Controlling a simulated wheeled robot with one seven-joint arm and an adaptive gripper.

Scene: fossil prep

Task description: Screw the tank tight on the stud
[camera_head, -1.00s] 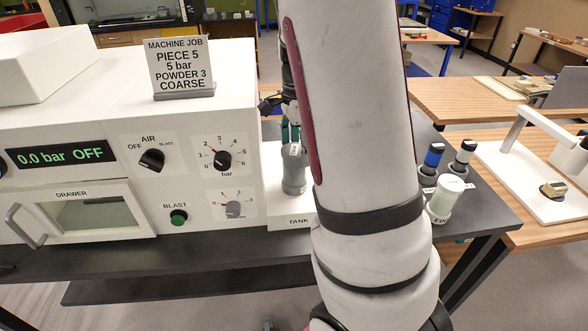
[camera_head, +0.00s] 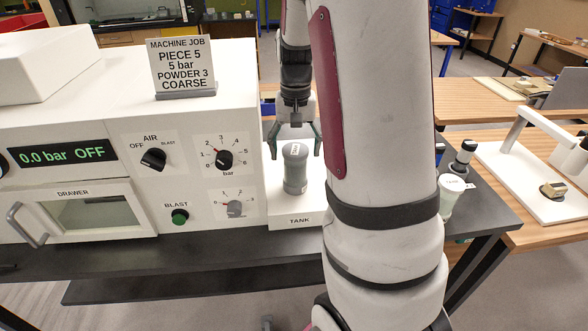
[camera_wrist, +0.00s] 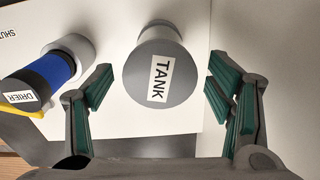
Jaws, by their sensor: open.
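The tank (camera_head: 295,180) is a grey cylinder with a white label on its top. It stands upright on the white ledge marked TANK (camera_head: 279,217), at the right side of the machine. The stud is hidden beneath the tank, so I cannot tell how tightly it sits. My gripper (camera_head: 296,153) is open above and around the tank's top, one finger on each side. In the wrist view the tank's round top, marked TANK (camera_wrist: 178,99), lies between the spread green-padded fingers of my gripper (camera_wrist: 160,80), with gaps on both sides.
A blue-banded cylinder labelled DRIER (camera_wrist: 47,76) stands close to one finger in the wrist view. The white machine (camera_head: 120,115) borders the tank's left. A pale labelled jar (camera_head: 447,205) and a black-and-white bottle (camera_head: 462,160) stand on the dark table at right, partly behind my arm.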

